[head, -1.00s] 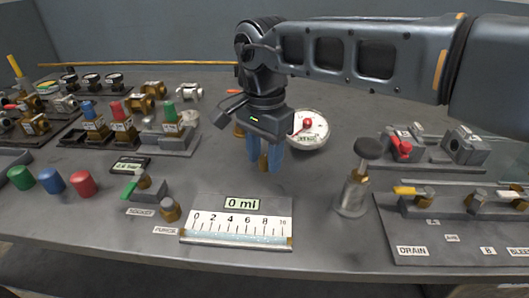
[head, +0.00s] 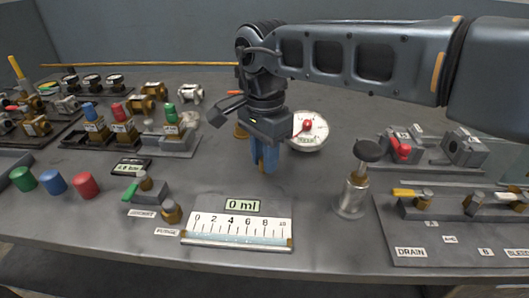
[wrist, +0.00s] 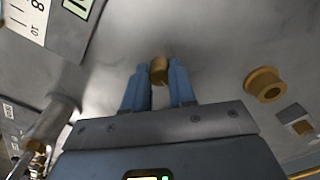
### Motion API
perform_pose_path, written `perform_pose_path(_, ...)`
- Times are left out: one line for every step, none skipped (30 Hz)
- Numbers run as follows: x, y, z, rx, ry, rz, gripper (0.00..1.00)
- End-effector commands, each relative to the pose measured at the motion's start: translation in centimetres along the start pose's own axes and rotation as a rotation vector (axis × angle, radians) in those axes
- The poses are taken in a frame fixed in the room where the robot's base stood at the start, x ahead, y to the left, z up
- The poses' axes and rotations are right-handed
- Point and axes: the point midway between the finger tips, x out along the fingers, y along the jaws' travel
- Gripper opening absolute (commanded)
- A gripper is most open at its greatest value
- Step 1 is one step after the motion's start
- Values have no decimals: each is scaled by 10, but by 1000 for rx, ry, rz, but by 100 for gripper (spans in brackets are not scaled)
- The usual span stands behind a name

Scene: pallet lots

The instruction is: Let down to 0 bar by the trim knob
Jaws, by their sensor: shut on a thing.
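My gripper (head: 264,172) points down at the bench, left of the round white gauge (head: 322,137) with a red centre. Its blue fingers are shut on a small brass knob (wrist: 159,70), which shows between the fingertips in the wrist view. In the head view the fingers hide the knob. I cannot tell whether this brass piece is the trim knob. The gauge's reading is too small to read. A small dark display (head: 131,167) shows a bar figure that I cannot read clearly.
A measuring scale plate (head: 238,241) reading 0 ml lies in front. A black-topped plunger (head: 352,195) stands to the right, near a valve panel (head: 440,250). Green, blue and red caps (head: 85,184) sit at left. A brass ring (wrist: 265,85) stands beside my gripper.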

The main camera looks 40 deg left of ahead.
Motion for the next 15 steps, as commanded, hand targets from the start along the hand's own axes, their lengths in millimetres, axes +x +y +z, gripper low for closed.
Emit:
perform_pose_path(-2,0,0,36,0,0,0)
perform_pose_path(-2,0,0,60,0,1,0)
perform_pose_path(-3,0,0,94,0,0,0)
perform_pose_path(-3,0,-1,121,0,0,0)
perform_pose_path(-3,0,-1,148,0,0,0)
perform_pose_path(-3,0,-1,186,0,-1,0)
perform_pose_path(-3,0,-1,215,0,-1,0)
perform_pose_path(-3,0,-1,244,-1,-1,0)
perform_pose_path(-3,0,-1,282,-1,-1,0)
perform_pose_path(-3,0,-1,311,0,-1,0)
perform_pose_path(-3,0,-1,339,0,0,0)
perform_pose_path(-3,0,-1,377,0,0,0)
perform_pose_path(-3,0,-1,406,0,0,0)
perform_pose_path(-3,0,-1,435,0,-1,0)
perform_pose_path(-3,0,-1,473,0,-1,0)
